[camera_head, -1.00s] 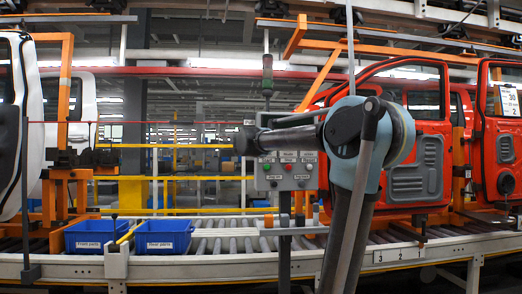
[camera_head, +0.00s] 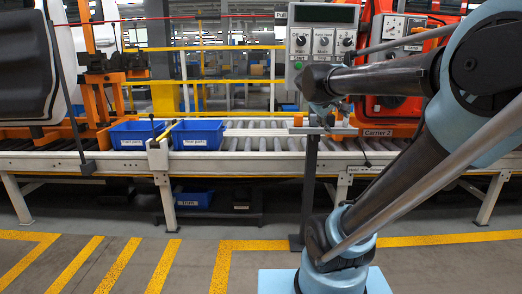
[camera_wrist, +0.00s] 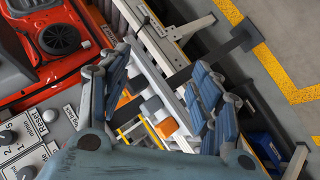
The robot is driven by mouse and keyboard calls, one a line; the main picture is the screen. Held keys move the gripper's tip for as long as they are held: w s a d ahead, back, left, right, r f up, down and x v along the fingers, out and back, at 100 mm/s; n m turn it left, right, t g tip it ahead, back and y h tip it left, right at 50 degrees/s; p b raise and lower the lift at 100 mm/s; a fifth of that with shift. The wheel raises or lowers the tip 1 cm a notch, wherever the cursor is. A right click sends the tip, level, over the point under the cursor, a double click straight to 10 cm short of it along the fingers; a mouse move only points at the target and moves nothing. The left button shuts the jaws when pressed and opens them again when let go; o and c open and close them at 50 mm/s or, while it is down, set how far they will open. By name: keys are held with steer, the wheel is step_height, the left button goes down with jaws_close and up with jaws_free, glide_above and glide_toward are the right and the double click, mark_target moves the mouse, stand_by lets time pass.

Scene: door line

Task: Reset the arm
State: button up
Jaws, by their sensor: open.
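My arm (camera_head: 400,190) rises from its mount at the bottom of the head view to an elbow at the right. Its forearm runs back left in front of the control box (camera_head: 322,42). My gripper (camera_wrist: 165,85) is open and empty in the wrist view, its two blue-grey padded fingers wide apart. In the head view the gripper end is dark and small near the box's lower edge, and its fingers are hard to make out. The control box also shows at the lower left of the wrist view (camera_wrist: 28,140), with knobs and a printed label.
Two blue bins (camera_head: 198,133) stand on the roller conveyor (camera_head: 250,142). A white door (camera_head: 22,62) hangs at left and a red door (camera_wrist: 62,45) is behind the box. Another blue bin (camera_head: 192,199) sits below the conveyor. The yellow-marked floor (camera_head: 130,262) in front is open.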

steer(key=s+a+f+m+g+y, duration=0.2)
steer(key=s+a+f+y, duration=0.1)
steer(key=s+f, duration=0.8)
steer(key=s+a+f+m+g+y, duration=0.2)
steer(key=s+a+f, duration=0.3)
steer(key=s+f, duration=0.7)
step_height(320, 180, down, 3)
steer(key=shift+a+r+g+y, duration=0.1)
steer(key=shift+a+g+y, duration=0.05)
steer(key=shift+g+y, duration=0.65)
